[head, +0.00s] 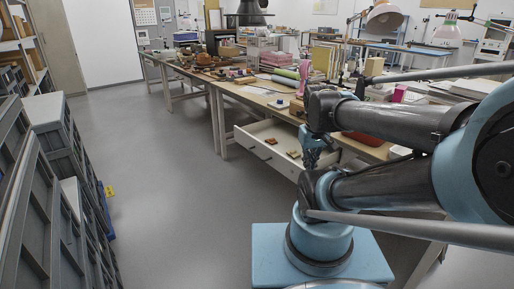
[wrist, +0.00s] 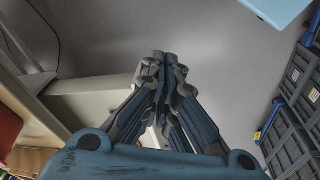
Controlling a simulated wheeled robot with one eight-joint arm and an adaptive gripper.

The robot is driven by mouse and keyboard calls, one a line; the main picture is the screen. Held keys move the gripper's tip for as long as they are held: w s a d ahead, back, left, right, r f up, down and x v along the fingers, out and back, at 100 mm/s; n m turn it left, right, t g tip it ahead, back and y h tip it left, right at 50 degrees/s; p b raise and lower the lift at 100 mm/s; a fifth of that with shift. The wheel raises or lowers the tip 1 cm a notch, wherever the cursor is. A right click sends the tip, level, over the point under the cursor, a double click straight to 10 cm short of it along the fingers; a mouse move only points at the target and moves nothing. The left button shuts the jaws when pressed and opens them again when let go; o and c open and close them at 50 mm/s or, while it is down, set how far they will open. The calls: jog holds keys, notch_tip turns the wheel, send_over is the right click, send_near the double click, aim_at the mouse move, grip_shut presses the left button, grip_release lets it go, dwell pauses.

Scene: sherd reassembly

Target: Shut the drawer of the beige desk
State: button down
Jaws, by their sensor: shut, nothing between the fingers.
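The drawer (head: 262,150) of the beige desk (head: 245,94) stands pulled out, its pale front facing the aisle, with handles on it. A few small yellowish and brown pieces (head: 293,154) lie inside. My gripper (head: 311,158) points down at the right part of the drawer and hides some of it. In the wrist view its fingers (wrist: 165,62) are together with nothing between them. A pale panel, seemingly the drawer (wrist: 88,100), lies left of and behind the fingers. I cannot tell whether they touch it.
Grey crates (head: 65,170) line the left side, and show at the right of the wrist view. The grey floor (head: 170,150) between crates and desk is clear. Tools, papers and boxes crowd the desktop. A small yellow object (head: 109,190) is beside the crates.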

aim_at(256, 143)
jog(key=w+a+r+n+h, duration=0.1)
jog(key=w+a+r+n, duration=0.1)
jog(key=w+a+n, duration=0.35)
jog(key=w+a+r+n+h, duration=0.1)
jog(key=w+a+r+n, duration=0.15)
jog(key=w+n, duration=0.45)
jog(key=w+a+f+n+h, duration=0.1)
jog(key=w+a+f+n, duration=0.3)
jog(key=w+a+n, duration=0.85)
jog(key=w+f, duration=0.1)
jog(key=f, duration=0.2)
jog(key=w+d+f+m, duration=0.1)
jog(key=f, duration=0.2)
jog(key=w+d+f+m, duration=0.1)
jog(key=w+f, duration=0.1)
jog(key=f, duration=0.1)
jog(key=shift+w+f+t, duration=0.1)
jog(key=shift+f+t, duration=0.05)
jog(key=shift+t, duration=0.15)
jog(key=shift+w+d, duration=0.3)
jog(key=shift+d, duration=0.1)
